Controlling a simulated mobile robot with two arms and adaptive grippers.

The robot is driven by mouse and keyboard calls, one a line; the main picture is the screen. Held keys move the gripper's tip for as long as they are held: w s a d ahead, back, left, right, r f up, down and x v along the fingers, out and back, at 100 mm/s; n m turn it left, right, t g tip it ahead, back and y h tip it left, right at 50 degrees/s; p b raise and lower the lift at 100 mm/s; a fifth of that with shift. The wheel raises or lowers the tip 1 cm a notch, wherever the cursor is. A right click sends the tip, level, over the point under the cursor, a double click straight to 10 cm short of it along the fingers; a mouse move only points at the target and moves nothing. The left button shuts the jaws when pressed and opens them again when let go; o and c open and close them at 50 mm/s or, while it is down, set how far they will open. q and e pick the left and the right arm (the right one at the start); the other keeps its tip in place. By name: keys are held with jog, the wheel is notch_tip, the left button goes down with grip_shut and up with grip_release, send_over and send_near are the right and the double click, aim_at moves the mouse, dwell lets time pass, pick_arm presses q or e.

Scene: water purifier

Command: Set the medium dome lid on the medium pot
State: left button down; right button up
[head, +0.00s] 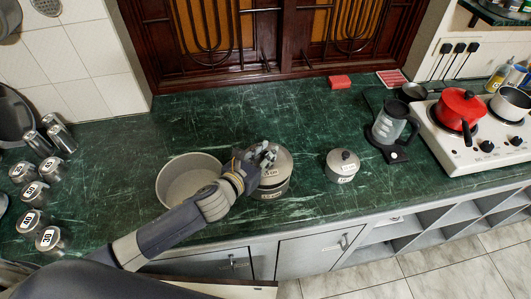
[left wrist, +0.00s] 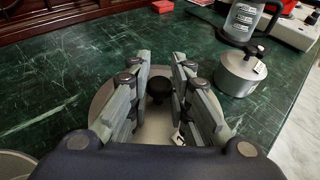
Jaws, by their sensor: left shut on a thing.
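The medium dome lid (head: 284,163) is a grey metal lid with a dark knob (left wrist: 159,88). It is over the medium pot (head: 272,190), a grey metal pot with a label, in the middle of the counter. The lid looks level and lined up with the rim; I cannot tell whether it rests fully on it. My left gripper (head: 264,156) is above the lid and shut on its knob, which shows between the fingers in the left wrist view. The gripper hides part of the lid. My right gripper is not in view.
A wide open pot (head: 188,178) stands just left of the medium pot, under my left forearm. A small lidded pot (head: 342,168) stands to the right. Farther right are an electric jug (head: 390,122) and a white stove (head: 455,150) with a red pot (head: 461,108).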

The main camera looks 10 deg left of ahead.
pick_arm(q)
jog(key=shift+w+f, duration=0.1)
jog(key=shift+f, duration=0.25)
jog(key=shift+f, duration=0.1)
jog(key=shift+f+b, duration=0.35)
jog(key=shift+f, duration=0.15)
jog(key=c, duration=1.5)
grip_release()
jog(key=shift+o, duration=0.2)
